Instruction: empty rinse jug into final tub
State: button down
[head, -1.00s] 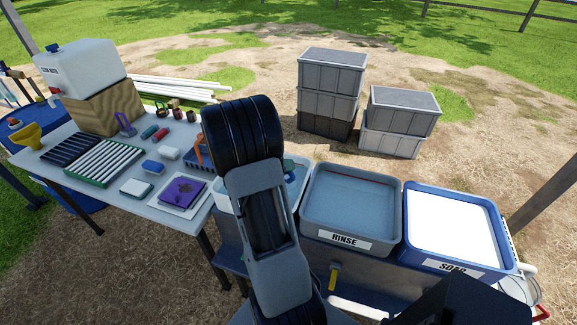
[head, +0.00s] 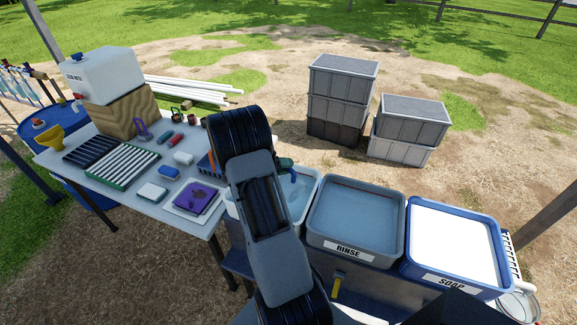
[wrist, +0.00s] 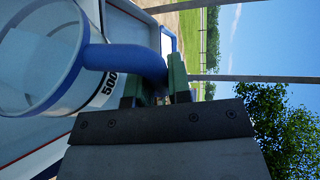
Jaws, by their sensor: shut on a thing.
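The rinse jug, clear with a blue rim, fills the left of the wrist view (wrist: 40,60). My gripper (wrist: 158,90) is shut on its blue handle (wrist: 130,58). In the head view my gripper's green fingers (head: 285,163) show past my arm, over the far part of the leftmost tub (head: 313,190). A bit of blue handle hangs below them; my arm hides most of the jug. This leftmost tub holds bluish water, and its label is hidden. I cannot tell the jug's exact tilt or whether it holds water.
The RINSE tub (head: 398,235) with water stands in the middle, the blue SOAP tub (head: 492,232) with white contents at right. A table (head: 130,195) with tools and a white water container (head: 100,72) is at left. Grey crates (head: 340,95) stand behind on open ground.

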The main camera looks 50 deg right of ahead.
jog(key=shift+w+d+r+n, duration=0.1)
jog(key=shift+w+r+n, duration=0.25)
jog(key=shift+w, duration=0.2)
jog(key=shift+w+d+r+n+g, duration=0.1)
jog(key=shift+w+r+n+g, duration=0.25)
jog(key=shift+w, duration=0.15)
jog(key=shift+w+d+r+n+g, duration=0.1)
jog(key=shift+w+r+n+g, duration=0.15)
jog(key=shift+w, duration=0.2)
jog(key=shift+w+d+r+n+g+h, duration=0.1)
jog(key=shift+w+r+n+g+h, duration=0.15)
jog(key=shift+w+n, duration=0.35)
jog(key=shift+w+d+r+n+g+h, duration=0.15)
jog(key=shift+w+r+n+h, duration=0.15)
jog(key=shift+w, duration=0.45)
